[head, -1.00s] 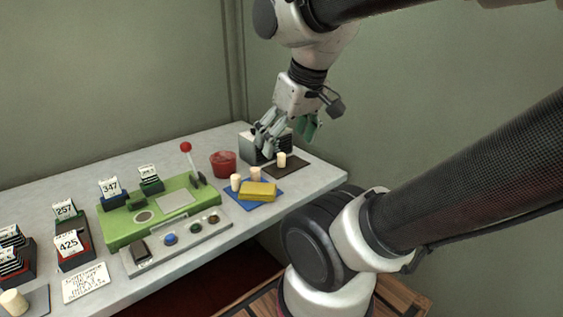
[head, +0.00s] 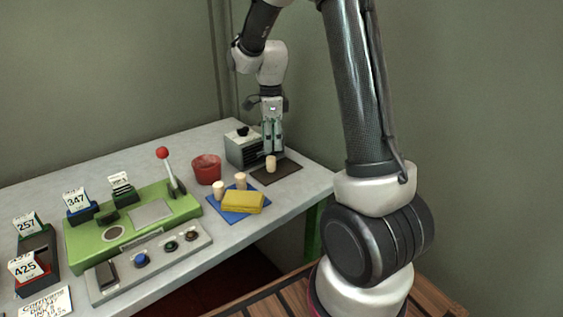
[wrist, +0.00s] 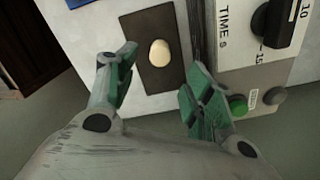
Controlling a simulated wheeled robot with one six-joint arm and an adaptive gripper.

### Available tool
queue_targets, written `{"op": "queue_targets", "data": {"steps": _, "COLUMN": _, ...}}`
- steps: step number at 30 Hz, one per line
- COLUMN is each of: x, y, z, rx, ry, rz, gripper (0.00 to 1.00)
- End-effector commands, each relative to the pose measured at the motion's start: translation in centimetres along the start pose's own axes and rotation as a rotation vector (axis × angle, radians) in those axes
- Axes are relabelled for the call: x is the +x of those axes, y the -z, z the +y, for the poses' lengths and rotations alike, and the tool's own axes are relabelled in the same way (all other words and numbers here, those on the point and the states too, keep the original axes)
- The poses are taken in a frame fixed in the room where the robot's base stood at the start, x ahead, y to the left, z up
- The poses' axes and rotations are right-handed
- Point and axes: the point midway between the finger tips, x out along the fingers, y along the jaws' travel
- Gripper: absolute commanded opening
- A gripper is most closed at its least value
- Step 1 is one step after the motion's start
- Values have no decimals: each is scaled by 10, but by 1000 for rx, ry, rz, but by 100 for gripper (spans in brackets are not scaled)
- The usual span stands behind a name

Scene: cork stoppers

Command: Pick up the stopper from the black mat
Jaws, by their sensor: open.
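The stopper (head: 271,164), a pale cork cylinder, stands upright on the black mat (head: 287,174) near the table's right end. In the wrist view the stopper (wrist: 160,53) is seen from above as a pale round shape on the dark mat (wrist: 150,24). My gripper (head: 273,148) points down just behind the stopper in the head view. In the wrist view my gripper (wrist: 158,68) has its green-padded fingers spread wide and empty. The stopper shows between and beyond the fingertips, and no contact is seen.
A grey timer box (head: 240,148) with a black knob stands close to the mat; its buttons are near one finger in the wrist view (wrist: 235,75).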

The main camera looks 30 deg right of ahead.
Motion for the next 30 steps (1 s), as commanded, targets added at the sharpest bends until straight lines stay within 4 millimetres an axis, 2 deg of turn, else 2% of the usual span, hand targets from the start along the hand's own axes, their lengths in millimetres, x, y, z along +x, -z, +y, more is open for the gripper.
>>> {"op": "queue_targets", "data": {"steps": 16, "x": 73, "y": -4, "z": 1, "rx": 13, "ry": -4, "rz": 1, "gripper": 52}}
{"op": "queue_targets", "data": {"steps": 25, "x": 78, "y": -4, "z": 1, "rx": 13, "ry": -1, "rz": 1, "gripper": 52}}
{"op": "queue_targets", "data": {"steps": 30, "x": 78, "y": -4, "z": 1, "rx": 13, "ry": -2, "rz": 1, "gripper": 26}}
